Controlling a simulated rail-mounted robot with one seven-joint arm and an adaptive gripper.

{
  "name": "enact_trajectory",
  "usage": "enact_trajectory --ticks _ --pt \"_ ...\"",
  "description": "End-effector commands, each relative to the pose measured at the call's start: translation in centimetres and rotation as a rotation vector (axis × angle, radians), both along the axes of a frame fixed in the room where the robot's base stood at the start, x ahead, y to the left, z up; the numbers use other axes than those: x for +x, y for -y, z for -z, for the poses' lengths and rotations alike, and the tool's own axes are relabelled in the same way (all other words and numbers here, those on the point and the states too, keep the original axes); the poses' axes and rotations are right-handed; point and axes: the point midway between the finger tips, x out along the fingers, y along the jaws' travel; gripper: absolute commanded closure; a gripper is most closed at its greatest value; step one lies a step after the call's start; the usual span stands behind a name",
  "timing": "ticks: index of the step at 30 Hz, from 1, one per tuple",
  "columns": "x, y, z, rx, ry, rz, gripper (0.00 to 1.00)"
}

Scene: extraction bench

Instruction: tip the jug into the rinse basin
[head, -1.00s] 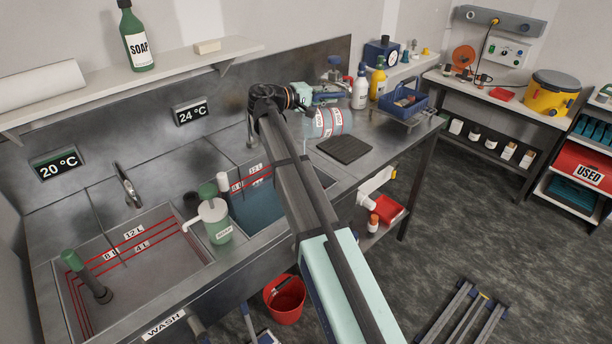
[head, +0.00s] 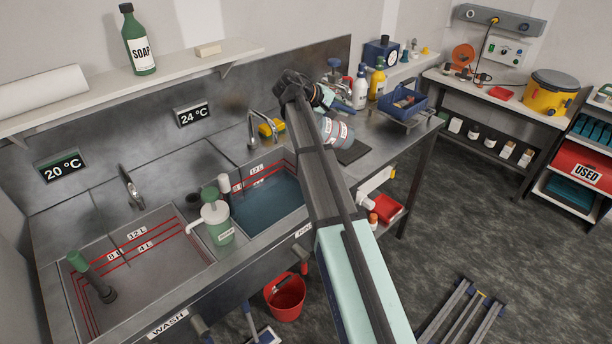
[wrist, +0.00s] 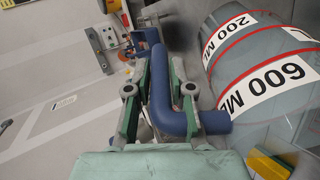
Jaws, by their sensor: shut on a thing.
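The jug (head: 340,133) is a clear grey vessel with red lines and white volume labels. It is held above the bench, right of the rinse basin (head: 300,205), and overlaps the dark mat in the head view. It fills the right of the wrist view (wrist: 232,55), where the 200 ML and 600 ML labels read. My gripper (head: 328,98) is shut on the jug's blue handle; its green-grey fingers (wrist: 160,88) sit either side of it. The rinse basin holds blue water and is partly behind my arm. How much liquid is in the jug is unclear.
A tap (head: 252,128) and a yellow object (head: 271,127) stand behind the rinse basin. A green pump bottle (head: 216,222) stands between the basins. A white bottle (head: 360,93), a yellow bottle (head: 377,80) and a blue caddy (head: 405,100) stand to the right.

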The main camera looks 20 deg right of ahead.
Motion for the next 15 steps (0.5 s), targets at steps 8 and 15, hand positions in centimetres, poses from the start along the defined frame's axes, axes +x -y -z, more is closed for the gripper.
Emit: enact_trajectory --ticks 8,15 --pt "0.0 0.4 0.3 0.028 -0.001 0.001 1.00" --pt "0.1 1.7 2.4 0.177 -0.006 0.003 1.00"
